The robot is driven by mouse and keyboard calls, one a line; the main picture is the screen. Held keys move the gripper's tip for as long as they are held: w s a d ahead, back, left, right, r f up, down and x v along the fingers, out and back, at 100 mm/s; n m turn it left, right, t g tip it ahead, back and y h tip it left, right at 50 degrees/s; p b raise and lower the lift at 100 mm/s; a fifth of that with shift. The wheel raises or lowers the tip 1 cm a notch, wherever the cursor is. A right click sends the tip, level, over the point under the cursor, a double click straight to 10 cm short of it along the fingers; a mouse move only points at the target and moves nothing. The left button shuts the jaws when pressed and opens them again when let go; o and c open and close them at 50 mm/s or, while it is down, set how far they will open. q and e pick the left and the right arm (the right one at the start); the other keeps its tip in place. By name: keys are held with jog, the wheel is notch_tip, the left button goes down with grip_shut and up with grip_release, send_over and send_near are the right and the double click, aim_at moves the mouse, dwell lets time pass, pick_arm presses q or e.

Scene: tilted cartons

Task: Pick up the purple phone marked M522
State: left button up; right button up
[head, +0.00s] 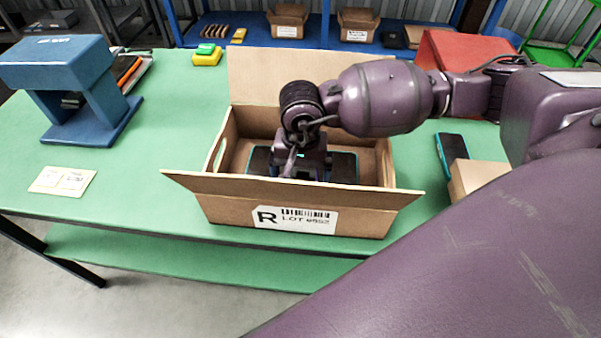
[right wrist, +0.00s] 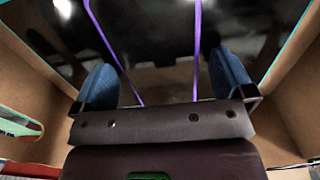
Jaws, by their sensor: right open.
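The purple-edged phone (right wrist: 155,45) lies face up in the right wrist view, its dark glossy screen between two purple edges. No M522 marking is readable. My right gripper (right wrist: 165,82) is open, its two blue fingers on either side of the purple edges; I cannot tell whether they touch. In the head view my right gripper (head: 300,168) reaches down inside the open carton (head: 215,205) labelled R, and hides the purple phone. Dark phones with teal edges lie on both sides, such as the left one (head: 259,160) and the right one (head: 344,168). My left gripper is not in view.
The carton's walls and raised flaps surround the gripper. A teal-edged phone (head: 452,149) and a small brown box (head: 473,178) stand right of it, a red box (head: 440,50) behind. A blue stand (head: 95,120) is at left. The green table (head: 170,120) has free room left.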

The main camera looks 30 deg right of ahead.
jog(key=shift+c, duration=0.2)
jog(key=c, duration=1)
jog(key=shift+o, duration=0.2)
jog(key=shift+r, duration=0.15)
